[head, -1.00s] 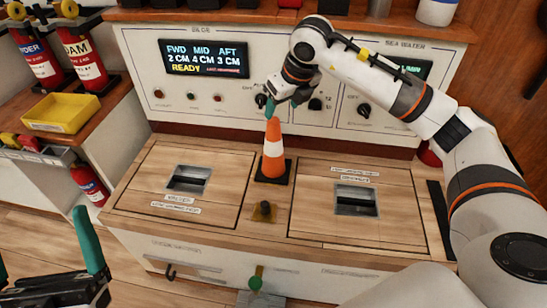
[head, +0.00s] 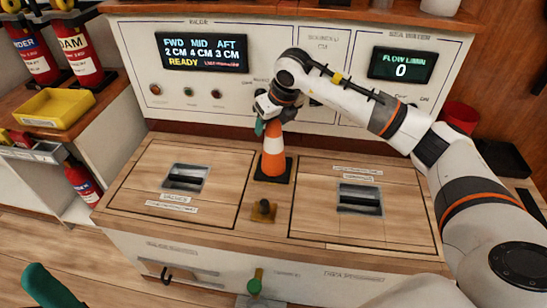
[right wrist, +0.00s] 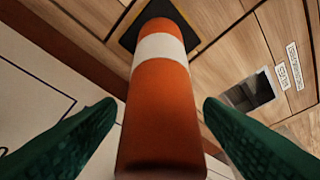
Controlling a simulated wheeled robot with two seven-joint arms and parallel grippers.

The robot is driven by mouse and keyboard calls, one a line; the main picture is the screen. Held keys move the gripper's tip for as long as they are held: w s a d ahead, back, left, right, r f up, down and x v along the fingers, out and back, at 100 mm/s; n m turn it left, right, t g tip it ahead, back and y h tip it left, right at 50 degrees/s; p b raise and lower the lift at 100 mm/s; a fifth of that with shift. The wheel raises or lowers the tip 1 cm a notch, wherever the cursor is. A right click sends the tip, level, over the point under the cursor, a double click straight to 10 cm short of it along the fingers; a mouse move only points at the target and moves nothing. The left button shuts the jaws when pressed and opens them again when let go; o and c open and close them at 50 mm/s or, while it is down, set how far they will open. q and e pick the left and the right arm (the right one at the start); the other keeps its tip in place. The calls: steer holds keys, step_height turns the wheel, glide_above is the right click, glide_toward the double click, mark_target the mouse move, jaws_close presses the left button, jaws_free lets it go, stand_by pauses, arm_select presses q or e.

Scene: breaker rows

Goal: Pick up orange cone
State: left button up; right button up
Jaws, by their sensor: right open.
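The orange cone (head: 273,160) with a white band stands upright on its dark square base, on the wooden top between two recessed handles. My right gripper (head: 265,126) is at the cone's upper end and hides its tip in the head view. In the right wrist view, the cone (right wrist: 161,95) runs between the two green fingers of the open right gripper (right wrist: 160,130), with a visible gap on each side. Of my left gripper, only a green finger (head: 48,288) shows at the bottom left corner of the head view.
A panel with a lit display (head: 203,53) and knobs rises close behind the cone. A small dark knob on a brass plate (head: 263,210) sits in front of it. A yellow tray (head: 55,105) and red extinguishers are at the left. A red container (head: 461,117) is at the right.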

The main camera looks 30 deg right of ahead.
jaws_close()
stand_by(0.3)
